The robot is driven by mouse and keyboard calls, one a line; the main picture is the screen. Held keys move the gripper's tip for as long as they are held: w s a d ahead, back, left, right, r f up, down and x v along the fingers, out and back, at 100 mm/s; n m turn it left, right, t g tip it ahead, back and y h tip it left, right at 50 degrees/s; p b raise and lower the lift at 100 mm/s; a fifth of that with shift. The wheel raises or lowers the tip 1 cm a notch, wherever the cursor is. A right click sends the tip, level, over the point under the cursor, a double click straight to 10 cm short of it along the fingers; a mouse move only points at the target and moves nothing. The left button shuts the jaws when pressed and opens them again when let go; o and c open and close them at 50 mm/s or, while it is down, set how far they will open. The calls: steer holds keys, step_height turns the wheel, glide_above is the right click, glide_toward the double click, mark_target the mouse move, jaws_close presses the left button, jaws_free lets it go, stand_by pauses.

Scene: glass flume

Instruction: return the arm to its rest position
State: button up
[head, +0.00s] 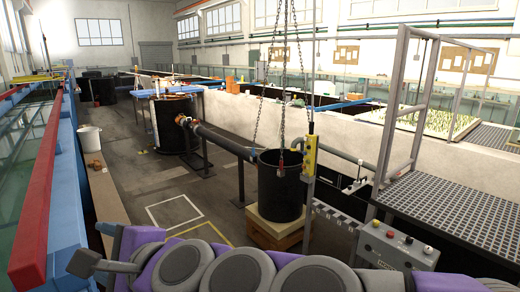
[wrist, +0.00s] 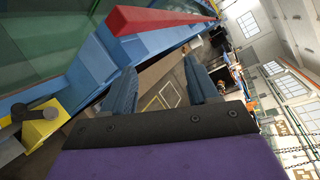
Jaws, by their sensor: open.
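My arm (head: 240,270), purple with grey round joints, lies across the bottom of the head view. My gripper (wrist: 162,88) shows in the wrist view with its two dark blue-grey fingers wide apart. Nothing is between the fingers; the floor with yellow lines shows through the gap. I cannot make out the fingers in the head view.
The blue flume frame (head: 64,185) with a red rail (head: 38,200) runs along the left. A grey control box (head: 398,247) and a grated platform (head: 455,205) stand at right. The marked floor (head: 178,210) is clear.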

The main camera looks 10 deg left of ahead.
steer(key=s+d+f+n+g+h+b, duration=0.2)
steer(key=d+f+n+h, duration=0.3)
steer(key=d+f, duration=0.7)
steer(key=s+d+f+n+g+h+b, duration=0.1)
steer(key=d+f+n+h+b, duration=0.3)
steer(key=d+f, duration=0.8)
steer(key=s+d+f+g+h, duration=0.1)
steer(key=s+d+f+h, duration=0.1)
steer(key=d, duration=0.4)
steer(key=s+d+f+n+g+h, duration=0.1)
steer(key=s+d+f+g, duration=0.1)
steer(key=s+d, duration=0.3)
steer(key=s+d+f+g+h, duration=0.1)
steer(key=s+d+f+h, duration=0.1)
steer(key=s+d+f, duration=0.2)
steer(key=d+b, duration=0.1)
steer(key=d, duration=0.2)
steer(key=shift+f+n+h, duration=0.25)
steer(key=shift+n+h, duration=0.05)
